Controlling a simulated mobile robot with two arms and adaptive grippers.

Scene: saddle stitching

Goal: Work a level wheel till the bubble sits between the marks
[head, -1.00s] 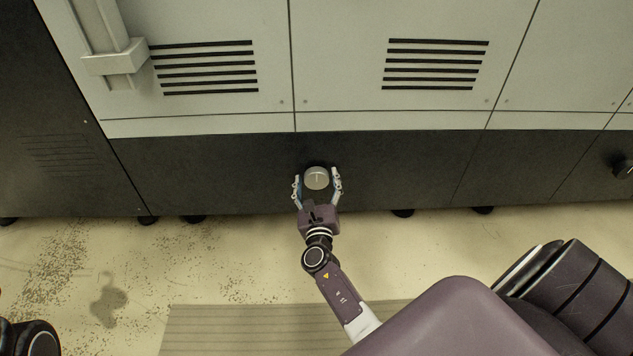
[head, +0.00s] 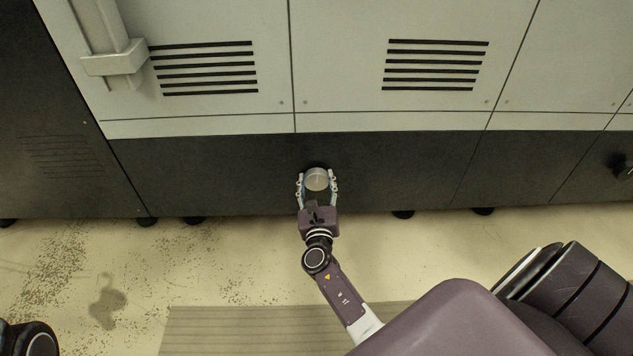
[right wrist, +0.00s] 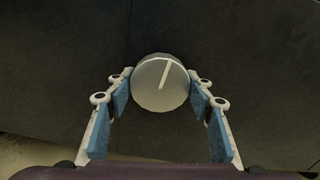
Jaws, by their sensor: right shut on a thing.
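The level wheel (head: 316,180) is a round, pale grey knob on the dark lower panel of the machine. In the right wrist view the wheel (right wrist: 160,83) shows a light line on its face, leaning a little right of upright. My right gripper (head: 317,184) is shut on the wheel, its blue-padded fingers on the left and right sides of it. The fingers (right wrist: 163,92) also show in the right wrist view. No bubble or marks can be made out in these views. My left gripper is not in view.
The dark panel (head: 230,175) runs along the machine's base, under pale doors with vent slots (head: 435,65). Another dark knob (head: 624,165) is at the far right. Short black feet stand on the floor (head: 240,245), with a striped mat (head: 230,330) in front.

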